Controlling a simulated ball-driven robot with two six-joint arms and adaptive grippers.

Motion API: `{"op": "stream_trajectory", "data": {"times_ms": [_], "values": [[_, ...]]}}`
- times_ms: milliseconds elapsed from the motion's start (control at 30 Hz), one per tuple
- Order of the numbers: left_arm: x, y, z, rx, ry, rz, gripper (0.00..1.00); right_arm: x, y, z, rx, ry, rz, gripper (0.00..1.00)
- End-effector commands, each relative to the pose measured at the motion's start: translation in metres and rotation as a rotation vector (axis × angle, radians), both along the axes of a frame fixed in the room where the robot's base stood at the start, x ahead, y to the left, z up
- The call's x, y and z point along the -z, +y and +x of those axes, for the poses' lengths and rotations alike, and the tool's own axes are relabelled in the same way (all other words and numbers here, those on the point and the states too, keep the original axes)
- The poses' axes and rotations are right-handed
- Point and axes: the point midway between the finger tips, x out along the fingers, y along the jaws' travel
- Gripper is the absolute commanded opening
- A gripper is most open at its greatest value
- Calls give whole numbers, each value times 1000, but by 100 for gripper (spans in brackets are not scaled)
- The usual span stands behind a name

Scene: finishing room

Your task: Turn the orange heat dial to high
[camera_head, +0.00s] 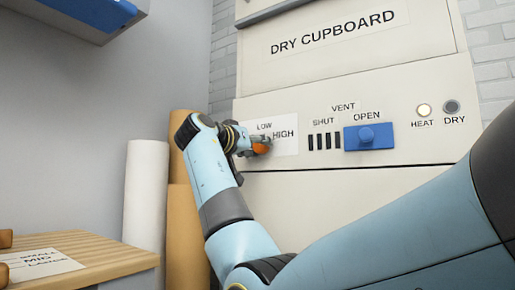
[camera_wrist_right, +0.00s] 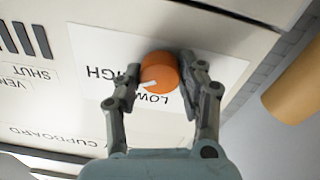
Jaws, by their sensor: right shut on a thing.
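The orange heat dial (camera_head: 262,148) sits on a white label plate (camera_head: 286,147) on the cupboard front, with LOW printed above it and HIGH to its right. My right gripper (camera_head: 250,146) is at the dial and partly hides it. In the right wrist view, which is turned over, the dial (camera_wrist_right: 160,70) lies between the two fingers of my right gripper (camera_wrist_right: 161,66), shut on it. The dial's white mark points into the gap between LOW and HIGH. My left gripper is not in view.
Right of the dial is a row of dark vent slots (camera_head: 325,141) and a blue vent slider (camera_head: 369,137) under OPEN. The HEAT lamp (camera_head: 424,110) looks pale and bright; the DRY lamp (camera_head: 452,107) is grey. Rolls (camera_head: 147,195) stand left, behind a wooden bench (camera_head: 100,250).

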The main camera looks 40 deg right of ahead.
Motion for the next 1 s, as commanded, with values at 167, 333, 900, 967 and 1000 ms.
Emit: {"op": "stream_trajectory", "data": {"times_ms": [167,333,900,967,1000], "values": [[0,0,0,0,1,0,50,5,1,1,0,2,9,7],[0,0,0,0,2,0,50,5,1,1,0,3,9,7],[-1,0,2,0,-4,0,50,2,5,-1,-1,-2,4,63],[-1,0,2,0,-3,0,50,2,12,-3,-3,-1,5,63],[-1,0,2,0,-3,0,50,3,18,-6,-3,-1,6,63]]}}
